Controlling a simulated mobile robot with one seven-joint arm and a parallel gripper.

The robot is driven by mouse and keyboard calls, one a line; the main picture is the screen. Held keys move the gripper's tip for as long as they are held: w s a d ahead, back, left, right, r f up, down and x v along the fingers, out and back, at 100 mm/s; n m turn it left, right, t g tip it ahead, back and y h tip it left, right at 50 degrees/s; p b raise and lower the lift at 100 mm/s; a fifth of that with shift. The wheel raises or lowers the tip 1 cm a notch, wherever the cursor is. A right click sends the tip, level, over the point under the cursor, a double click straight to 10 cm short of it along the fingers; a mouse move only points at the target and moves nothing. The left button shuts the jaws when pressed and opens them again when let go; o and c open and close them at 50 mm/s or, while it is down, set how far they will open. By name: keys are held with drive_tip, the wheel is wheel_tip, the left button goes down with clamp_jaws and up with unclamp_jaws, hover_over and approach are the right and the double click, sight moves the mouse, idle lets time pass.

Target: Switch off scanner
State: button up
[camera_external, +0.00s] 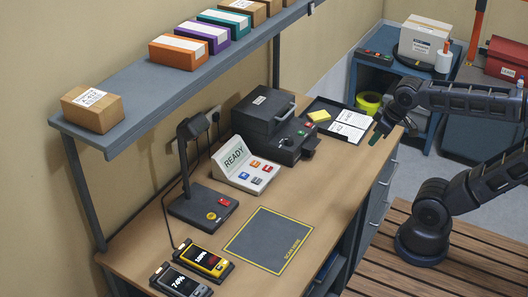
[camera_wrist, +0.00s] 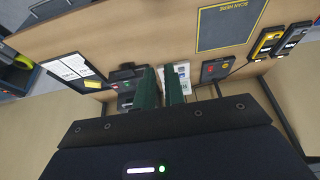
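A black desk scanner stand (camera_external: 203,206) with an upright arm and overhanging head is on the bench, left of the READY panel. Its base has a red button (camera_external: 223,201) and a round yellow button (camera_external: 211,216). The base also shows in the wrist view (camera_wrist: 216,70), right of my fingers. Two handheld devices, a yellow one (camera_external: 206,262) and a grey one (camera_external: 180,282), lie at the bench's near end with lit screens. My gripper (camera_external: 378,139) is above the bench's right edge, well away from the stand. Its green fingers (camera_wrist: 161,76) are slightly apart, with nothing between them.
The READY panel (camera_external: 243,167) with coloured buttons and a black printer-like machine (camera_external: 266,125) stand along the wall. A dark tray (camera_external: 320,107) holds papers. The SCAN HERE mat (camera_external: 268,239) is bare. A shelf (camera_external: 150,95) with boxes overhangs the back of the bench.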

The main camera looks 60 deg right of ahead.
drive_tip(key=shift+w+r, duration=0.15)
drive_tip(key=shift+w, duration=0.2)
clamp_jaws()
drive_tip(key=n+g, duration=0.3)
drive_tip(key=n, duration=1.5)
hover_over(222, 200)
drive_tip(key=s, duration=0.2)
wheel_tip(222, 200, down, 14)
drive_tip(key=f, duration=0.4)
drive_tip(key=w+f, duration=0.1)
drive_tip(key=f, duration=0.9)
drive_tip(key=shift+w, duration=0.35)
drive_tip(key=shift+f, duration=0.1)
